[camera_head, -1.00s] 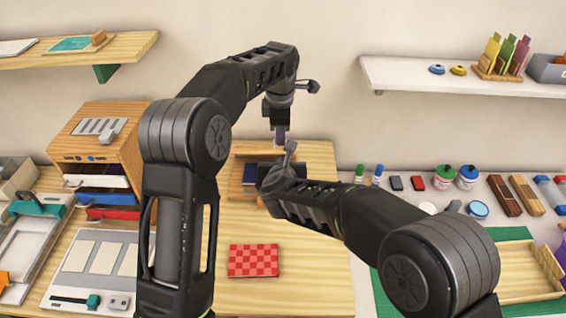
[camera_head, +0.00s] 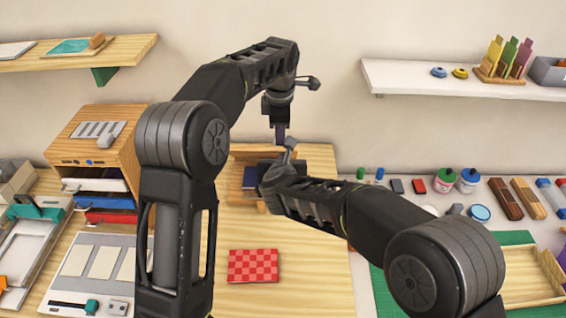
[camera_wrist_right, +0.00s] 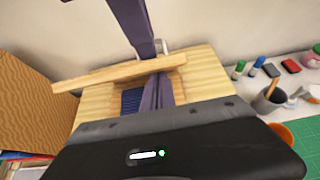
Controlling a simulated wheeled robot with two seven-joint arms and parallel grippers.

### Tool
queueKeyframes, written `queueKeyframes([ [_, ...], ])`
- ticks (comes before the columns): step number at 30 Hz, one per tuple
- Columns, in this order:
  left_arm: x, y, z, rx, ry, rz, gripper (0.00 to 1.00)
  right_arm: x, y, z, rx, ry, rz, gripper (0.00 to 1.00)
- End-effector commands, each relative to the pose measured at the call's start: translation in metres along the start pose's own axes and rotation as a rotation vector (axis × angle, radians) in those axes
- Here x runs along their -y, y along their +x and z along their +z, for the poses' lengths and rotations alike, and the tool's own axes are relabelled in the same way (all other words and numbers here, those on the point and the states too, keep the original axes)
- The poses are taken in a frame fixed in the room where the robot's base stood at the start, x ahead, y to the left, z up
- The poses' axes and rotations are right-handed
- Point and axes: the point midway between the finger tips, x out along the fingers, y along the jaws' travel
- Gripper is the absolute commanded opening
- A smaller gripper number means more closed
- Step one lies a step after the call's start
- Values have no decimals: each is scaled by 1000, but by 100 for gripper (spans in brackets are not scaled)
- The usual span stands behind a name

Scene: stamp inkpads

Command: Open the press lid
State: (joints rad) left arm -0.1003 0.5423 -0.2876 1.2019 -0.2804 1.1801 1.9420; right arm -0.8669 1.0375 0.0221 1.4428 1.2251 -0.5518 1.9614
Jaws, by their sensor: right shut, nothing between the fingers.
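The wooden press (camera_head: 235,190) stands at the back of the table, partly hidden by my right wrist. Its wooden lid (camera_wrist_right: 118,73) shows as a slanted slab above the pale base (camera_wrist_right: 98,106) in the right wrist view. Dark blue ridged material (camera_wrist_right: 131,101) lies below the slab. My left gripper (camera_head: 280,136) points down at the lid's far side; its purple fingers (camera_wrist_right: 134,25) end near the slab's back edge. Contact and finger gap are unclear. My right gripper's purple fingers (camera_wrist_right: 160,92) are shut and empty, pointing under the slab; in the head view its wrist hides them.
A wooden drawer cabinet (camera_head: 110,135) stands left of the press. A red checkered block (camera_head: 252,266) lies in front. Table space around the checkered block is clear.

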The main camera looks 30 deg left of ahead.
Motion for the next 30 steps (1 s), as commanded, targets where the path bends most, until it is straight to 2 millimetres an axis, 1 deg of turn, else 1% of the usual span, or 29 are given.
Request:
queueKeyframes([
  [1,4,-12,3,4,4,-12,29,5,0,9,14,3,-9,0],
  [10,2,-84,2,6,2,4,29,3,0,5,7,3,-5,0],
  [19,1,-102,2,4,2,6,29,2,0,2,3,3,-3,0],
  [30,1,-104,1,4,1,7,29,1,0,2,1,3,-2,0],
])
